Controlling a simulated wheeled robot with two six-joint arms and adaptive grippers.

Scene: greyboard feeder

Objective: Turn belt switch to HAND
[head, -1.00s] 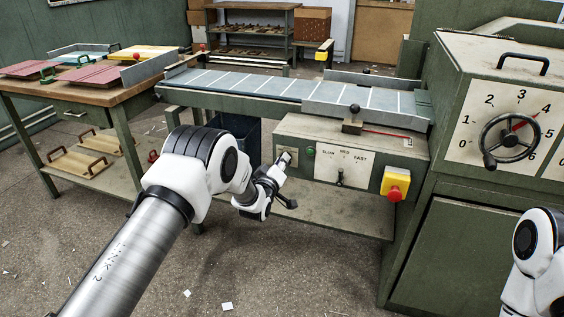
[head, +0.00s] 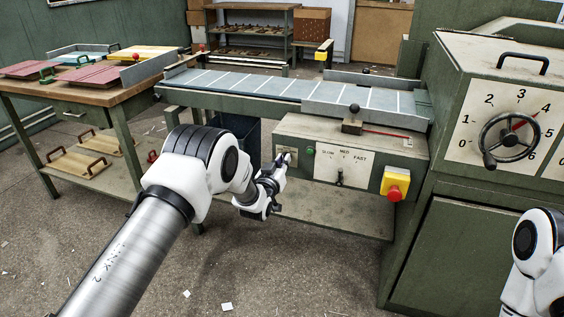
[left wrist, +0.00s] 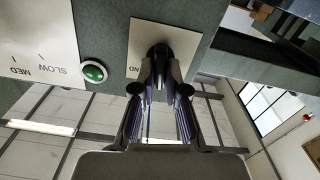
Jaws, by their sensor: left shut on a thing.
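The belt switch is a black knob (left wrist: 160,50) on a pale plate (left wrist: 136,36) in the left wrist view. Letters ending in "ND" show at the plate's lower left edge; the rest of the plate's marking is hidden. My left gripper (left wrist: 159,77) is shut on the knob, one finger on each side. In the head view the left gripper (head: 283,165) is at the left end of the control box, in front of the switch plate (head: 292,157). The knob's pointing direction is hard to tell. My right gripper is out of view.
Right of the switch are a green button (head: 310,152), a speed lever (head: 340,177) and a red stop button (head: 394,192) on yellow. The conveyor belt (head: 250,86) runs above. A handwheel cabinet (head: 408,240) stands at right. The floor in front is open.

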